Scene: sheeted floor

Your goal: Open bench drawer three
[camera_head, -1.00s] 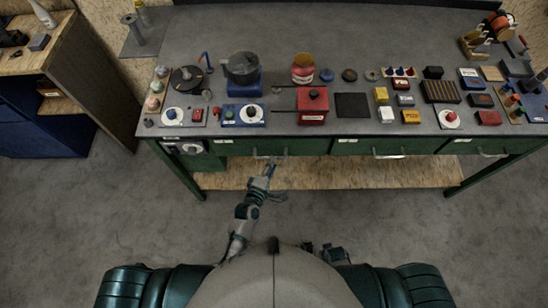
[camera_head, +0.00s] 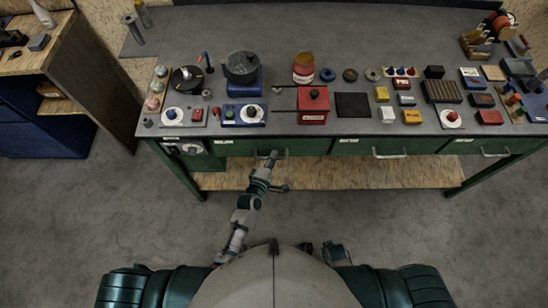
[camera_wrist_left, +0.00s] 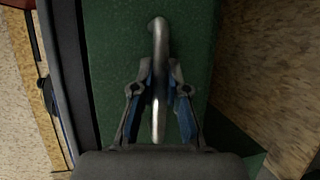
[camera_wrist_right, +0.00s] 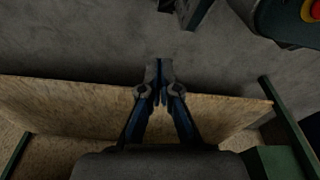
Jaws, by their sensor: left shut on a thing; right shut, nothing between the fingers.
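The bench has a row of green drawers under its top, and their labels are too small to read. The left drawer (camera_head: 310,147), the middle drawer (camera_head: 365,147) and the right drawer (camera_head: 470,146) all look closed. My left gripper (camera_head: 271,157) is at the left drawer's handle. In the left wrist view, its fingers (camera_wrist_left: 160,82) are shut on the metal bar handle (camera_wrist_left: 159,38), one on each side, against the green drawer front (camera_wrist_left: 115,60). My right gripper (camera_wrist_right: 159,72) is shut and empty, with its fingertips together above the floor and clear of the drawers.
The grey bench top (camera_head: 200,40) carries several small items, including a red box (camera_head: 313,115) and a dark pot (camera_head: 241,68). A wooden lower shelf (camera_head: 370,174) runs beneath the drawers. A side cabinet (camera_head: 75,60) stands at left. The floor before the bench is clear.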

